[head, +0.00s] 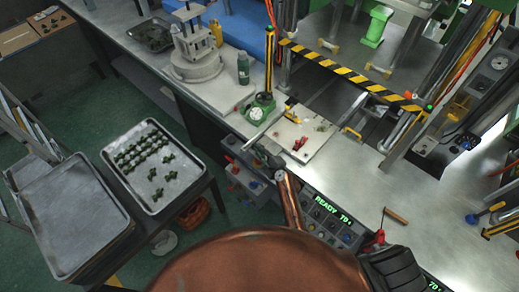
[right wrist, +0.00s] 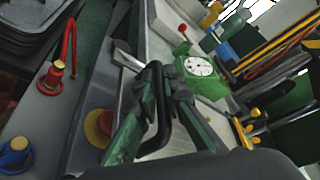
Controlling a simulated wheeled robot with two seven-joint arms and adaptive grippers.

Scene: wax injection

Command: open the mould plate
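The mould plate appears to be the pale flat plate (head: 312,133) on the bench in front of the yellow-and-black striped bar, with small red and yellow parts on it. A black bent handle (right wrist: 163,112) stands at its near side in the right wrist view. My right gripper (head: 266,160) is at the plate's near left edge. In the right wrist view its dark greenish fingers (right wrist: 160,78) lie on either side of the handle, close to it. Whether they press on it is unclear. My left gripper is not visible.
A green-based dial gauge (head: 259,110) stands just beyond my right gripper. A control panel with a green display (head: 333,213) is along the bench front. A tray of small green pieces (head: 176,201) is at left. The bench at right (head: 400,180) is mostly clear.

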